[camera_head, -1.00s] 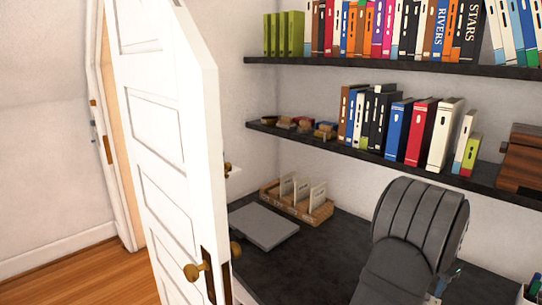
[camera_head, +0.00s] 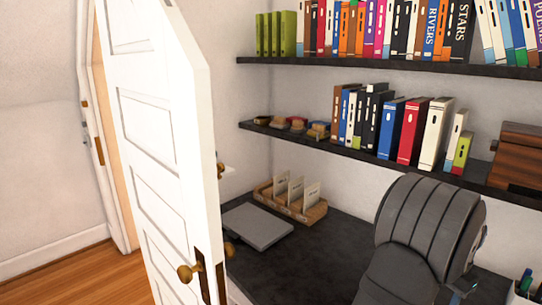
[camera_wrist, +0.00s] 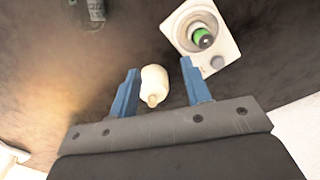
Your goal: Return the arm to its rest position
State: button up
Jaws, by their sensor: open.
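My gripper (camera_wrist: 160,67) shows in the wrist view as two blue fingers spread wide apart. A small cream-white rounded object with a tan tip (camera_wrist: 154,84) appears between the fingers, with gaps on both sides. I cannot tell how far below them it lies. In the head view my dark grey arm is at the lower right, in front of the desk. My gripper is not visible there.
A white door (camera_head: 165,160) with a brass knob stands open at left. The dark desk (camera_head: 320,245) holds a grey flat slab (camera_head: 257,226) and a wooden card holder (camera_head: 291,203). Book shelves (camera_head: 340,145) hang above. The wrist view shows a white device (camera_wrist: 203,36) with a green ring.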

jog(key=s+d+r, duration=0.1)
jog(key=s+r, duration=0.2)
jog(key=s, duration=0.2)
jog(key=s+a+f, duration=0.3)
jog(key=s+a, duration=0.4)
jog(key=a, duration=0.5)
jog(key=w+a+f, duration=0.1)
jog(key=w+f, duration=0.1)
jog(key=w, duration=0.1)
jog(key=w+a+f, duration=0.1)
jog(key=w+f, duration=0.2)
jog(key=w, duration=0.1)
jog(key=w+a+f, duration=0.1)
jog(key=w+f, duration=0.1)
jog(key=w, duration=0.2)
jog(key=shift+a+f, duration=0.2)
jog(key=shift+a, duration=0.2)
jog(key=shift+f, duration=0.75)
